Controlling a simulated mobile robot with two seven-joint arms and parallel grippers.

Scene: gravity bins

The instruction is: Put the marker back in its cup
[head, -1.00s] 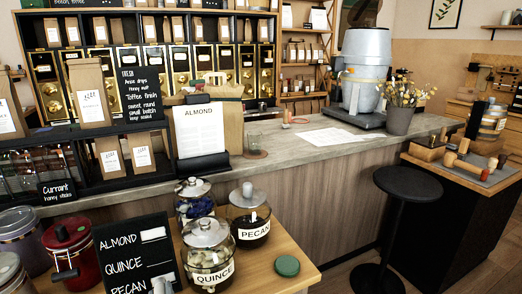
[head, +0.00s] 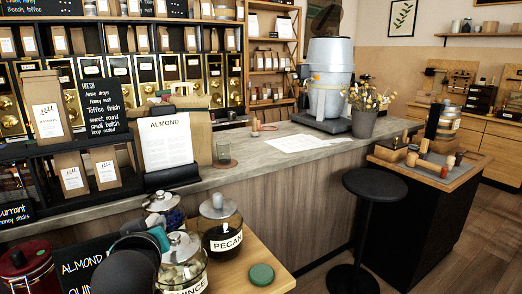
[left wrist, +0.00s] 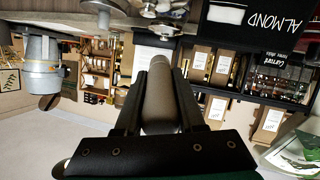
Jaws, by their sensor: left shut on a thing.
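My left gripper (head: 148,236) is raised at the lower left of the head view, in front of the candy jars, with its dark wrist nearest the camera. In the head view the hand and jars make the held marker hard to make out. A small clear glass cup (head: 224,151) stands on a round coaster on the counter, right of the ALMOND sign; it looks empty. My right gripper is not in view.
Glass jars labelled PECAN (head: 221,230) and QUINCE (head: 184,265) stand close to the gripper on a wooden table, beside a green lid (head: 261,275). The ALMOND sign (head: 168,145) stands on the grey counter (head: 262,159). A black stool (head: 375,185) stands at right.

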